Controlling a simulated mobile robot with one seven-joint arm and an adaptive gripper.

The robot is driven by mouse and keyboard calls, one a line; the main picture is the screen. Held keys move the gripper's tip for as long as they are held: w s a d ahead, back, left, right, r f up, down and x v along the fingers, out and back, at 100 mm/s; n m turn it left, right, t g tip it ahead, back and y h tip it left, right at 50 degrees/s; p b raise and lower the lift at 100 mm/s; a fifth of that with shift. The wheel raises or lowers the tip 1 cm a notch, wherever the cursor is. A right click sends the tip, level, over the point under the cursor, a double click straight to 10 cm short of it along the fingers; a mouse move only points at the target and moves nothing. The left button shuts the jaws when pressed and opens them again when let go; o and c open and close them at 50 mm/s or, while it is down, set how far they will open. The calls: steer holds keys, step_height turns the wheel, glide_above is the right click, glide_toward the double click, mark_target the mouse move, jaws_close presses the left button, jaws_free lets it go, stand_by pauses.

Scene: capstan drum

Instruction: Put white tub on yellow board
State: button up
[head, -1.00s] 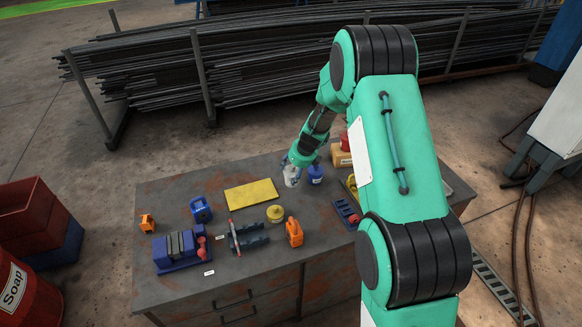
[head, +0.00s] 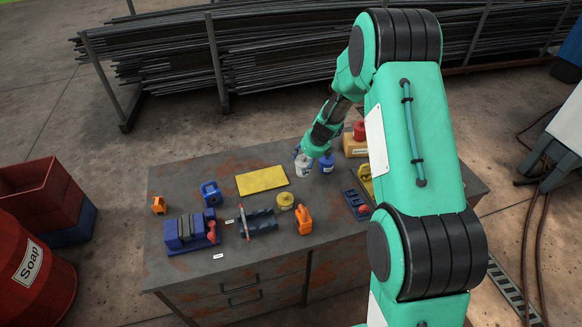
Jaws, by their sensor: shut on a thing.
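The white tub (head: 303,167) stands upright near the back of the grey workbench, at my gripper (head: 303,154). My gripper reaches down from the upper right and is shut on the tub's upper part; its fingers are small and partly hidden here. I cannot tell whether the tub touches the bench or is slightly above it. The yellow board (head: 262,180) lies flat and bare on the bench, just left of the tub and apart from it.
A blue tub (head: 327,163) stands close to the right of the white tub. A yellow round tin (head: 285,201), an orange bottle (head: 304,219) and a dark rack (head: 258,223) sit in front of the board. A blue item (head: 210,193) stands to its left.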

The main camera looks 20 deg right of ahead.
steer(key=w+a+r+p, duration=0.2)
steer(key=a+p, duration=0.3)
steer(key=a, duration=0.4)
steer(key=w+a+r+p, duration=0.3)
steer(key=a+r+p, duration=0.1)
steer(key=a, duration=0.4)
steer(key=shift+a+p, duration=0.4)
steer(key=shift+w, duration=0.1)
steer(key=b, duration=0.1)
glide_above(262, 181)
step_height(262, 181, down, 6)
steer(key=shift+f+b, duration=0.45)
steer(key=shift+f, duration=1.5)
steer(key=o, duration=1.4)
steer(key=shift+f, duration=0.1)
steer(key=shift+o, duration=0.2)
